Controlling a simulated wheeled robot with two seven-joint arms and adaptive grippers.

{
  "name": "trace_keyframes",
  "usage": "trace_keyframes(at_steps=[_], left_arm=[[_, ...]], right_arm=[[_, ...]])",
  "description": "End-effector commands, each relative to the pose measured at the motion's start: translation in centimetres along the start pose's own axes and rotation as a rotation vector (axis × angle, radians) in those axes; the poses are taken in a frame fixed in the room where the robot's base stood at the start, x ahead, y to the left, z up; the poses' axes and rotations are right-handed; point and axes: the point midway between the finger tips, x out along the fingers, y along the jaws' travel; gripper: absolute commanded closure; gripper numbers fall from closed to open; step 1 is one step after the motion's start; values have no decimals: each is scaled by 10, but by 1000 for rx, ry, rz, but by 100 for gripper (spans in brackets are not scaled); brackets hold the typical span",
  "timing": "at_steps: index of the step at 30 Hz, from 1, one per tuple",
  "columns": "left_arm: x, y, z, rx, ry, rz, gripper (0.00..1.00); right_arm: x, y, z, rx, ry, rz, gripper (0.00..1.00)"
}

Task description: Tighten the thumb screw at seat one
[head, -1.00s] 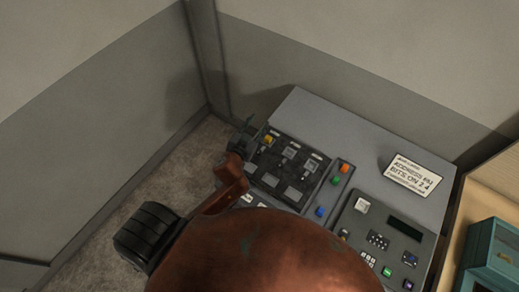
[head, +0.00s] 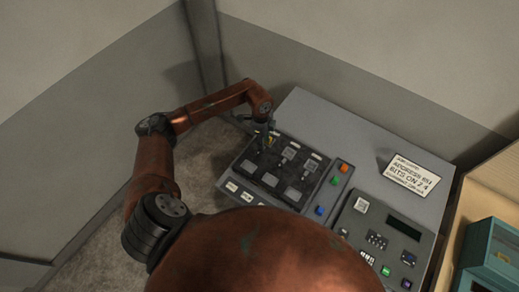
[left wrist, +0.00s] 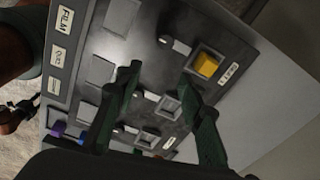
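The sloped grey console has a dark seat panel (head: 262,182) on its left part, with several square seats and small pale fittings beside them. A yellow block (left wrist: 206,64) sits in the seat at the upper right of the left wrist view; it is partly covered in the head view (head: 271,139). The small pale fitting (left wrist: 177,45) left of it looks like a thumb screw. My left gripper (head: 268,132) hangs over the panel's far left corner. In the left wrist view its two dark green fingers (left wrist: 163,77) are apart with nothing between them. My right gripper does not show.
Right of the panel are coloured buttons (head: 335,181) and a keypad unit with a dark display (head: 403,228). A white card (head: 412,175) lies on the console's slope. A teal box (head: 492,252) stands on a wooden surface at right. Walls close in behind and left.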

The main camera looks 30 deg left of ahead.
Motion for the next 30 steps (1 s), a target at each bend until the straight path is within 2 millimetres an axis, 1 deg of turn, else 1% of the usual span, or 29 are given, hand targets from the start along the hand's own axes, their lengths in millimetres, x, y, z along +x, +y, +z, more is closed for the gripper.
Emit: trace_keyframes(at_steps=[1,4,8,15,18,23,30], left_arm=[[-2,-2,12,-22,-38,2,64],[0,-3,23,-48,-74,8,64],[16,-2,24,-49,-75,12,64],[53,-2,26,-47,-72,11,64],[64,-2,26,-47,-71,9,64],[73,-2,27,-45,-72,8,64],[74,-2,27,-44,-71,8,64]], right_arm=[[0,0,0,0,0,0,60],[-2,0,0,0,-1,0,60],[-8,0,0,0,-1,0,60],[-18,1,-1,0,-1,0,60],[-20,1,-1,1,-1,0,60],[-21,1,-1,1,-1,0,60],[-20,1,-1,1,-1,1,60]])
